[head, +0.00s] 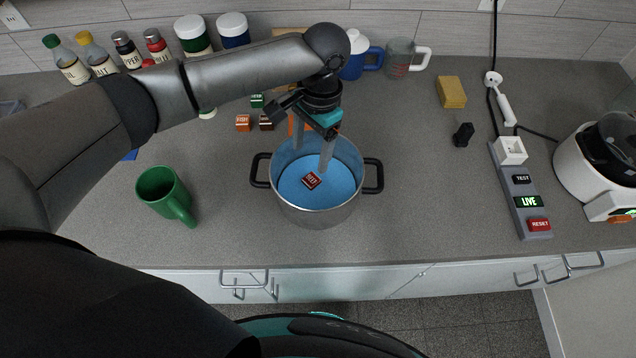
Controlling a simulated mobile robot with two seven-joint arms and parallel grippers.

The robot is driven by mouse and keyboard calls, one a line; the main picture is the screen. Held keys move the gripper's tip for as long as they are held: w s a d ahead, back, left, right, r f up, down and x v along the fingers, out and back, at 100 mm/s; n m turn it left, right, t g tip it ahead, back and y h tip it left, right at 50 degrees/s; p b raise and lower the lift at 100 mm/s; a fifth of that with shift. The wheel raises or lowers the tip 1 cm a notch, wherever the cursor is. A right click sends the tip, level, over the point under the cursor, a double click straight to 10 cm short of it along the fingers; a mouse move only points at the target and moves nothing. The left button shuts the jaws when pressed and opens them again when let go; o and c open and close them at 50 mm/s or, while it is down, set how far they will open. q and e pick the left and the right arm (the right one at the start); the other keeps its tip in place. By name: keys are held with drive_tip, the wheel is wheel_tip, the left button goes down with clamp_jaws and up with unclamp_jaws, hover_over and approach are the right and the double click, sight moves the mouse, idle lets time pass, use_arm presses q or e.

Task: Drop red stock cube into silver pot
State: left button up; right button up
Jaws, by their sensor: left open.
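The silver pot (320,217) stands on the grey counter with a black handle on each side and blue liquid inside. A red stock cube (312,180) with lettering on it shows within the pot's opening, against the blue liquid. I cannot tell whether it touches the liquid or is above it. My left gripper (312,160) reaches over the pot from the left and points down, its two fingers apart above the cube. It is open and empty. My right gripper is not in view.
Behind the pot are other small cubes: orange (242,123), brown (266,123) and green (257,101). A green mug (164,193) stands left, a power strip (521,190) right. Bottles, jars and cups line the back.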

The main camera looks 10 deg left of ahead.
use_arm(q)
drive_tip(key=shift+r, duration=0.1)
wheel_tip(320, 180, up, 15)
drive_tip(key=w+d+p, duration=0.1)
drive_tip(key=w, duration=0.1)
drive_tip(key=shift+d, duration=0.15)
drive_tip(key=shift+s, duration=0.1)
idle(0.5)
